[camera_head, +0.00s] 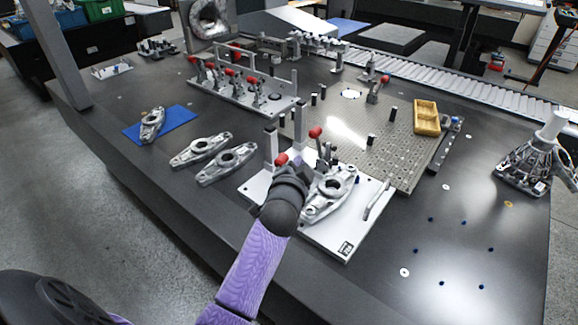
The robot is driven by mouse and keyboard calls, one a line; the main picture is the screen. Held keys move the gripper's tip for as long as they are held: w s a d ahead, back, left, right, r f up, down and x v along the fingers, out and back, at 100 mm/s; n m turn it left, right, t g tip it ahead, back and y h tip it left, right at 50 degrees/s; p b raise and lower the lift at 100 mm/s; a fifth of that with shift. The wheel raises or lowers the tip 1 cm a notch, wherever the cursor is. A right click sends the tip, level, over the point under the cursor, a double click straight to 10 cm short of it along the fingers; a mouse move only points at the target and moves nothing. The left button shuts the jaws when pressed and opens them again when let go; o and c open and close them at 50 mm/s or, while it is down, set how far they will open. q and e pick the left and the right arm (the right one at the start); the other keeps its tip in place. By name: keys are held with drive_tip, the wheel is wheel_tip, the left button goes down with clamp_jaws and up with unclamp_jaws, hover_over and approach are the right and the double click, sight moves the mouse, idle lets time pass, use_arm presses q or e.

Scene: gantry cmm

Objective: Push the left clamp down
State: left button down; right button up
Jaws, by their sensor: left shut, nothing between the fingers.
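The left clamp shows mainly as a red handle tip (281,159) on a light fixture plate (336,240). My left gripper (297,165) is at this clamp, seen from behind, with its dark wrist covering most of it. The gripper is shut with nothing held; whether it touches the clamp cannot be told. The right clamp (321,146) stands beside it with its red handle raised. A silver cast part (330,193) lies on the plate between the clamps and the plate's front. My right gripper is not in view.
Two similar cast parts (226,163) lie left of the fixture, and another (152,124) rests on a blue mat (180,118). A rack of red-handled clamps (240,92) stands behind. A perforated plate (370,124) and a yellow tray (427,117) are at the right.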

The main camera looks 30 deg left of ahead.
sight(285, 160)
use_arm(q)
drive_tip(key=w+a+f+b, duration=0.2)
drive_tip(key=w+a+f, duration=0.1)
drive_tip(key=a, duration=0.1)
drive_tip(key=shift+a, duration=0.2)
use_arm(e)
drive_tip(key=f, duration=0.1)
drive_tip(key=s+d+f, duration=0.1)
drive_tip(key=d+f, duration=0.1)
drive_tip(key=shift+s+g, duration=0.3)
use_arm(q)
drive_tip(key=shift+f, duration=0.1)
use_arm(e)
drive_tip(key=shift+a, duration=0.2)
use_arm(q)
drive_tip(key=shift+s+a+n, duration=0.1)
drive_tip(key=shift+a+n, duration=0.2)
drive_tip(key=shift+a, duration=0.05)
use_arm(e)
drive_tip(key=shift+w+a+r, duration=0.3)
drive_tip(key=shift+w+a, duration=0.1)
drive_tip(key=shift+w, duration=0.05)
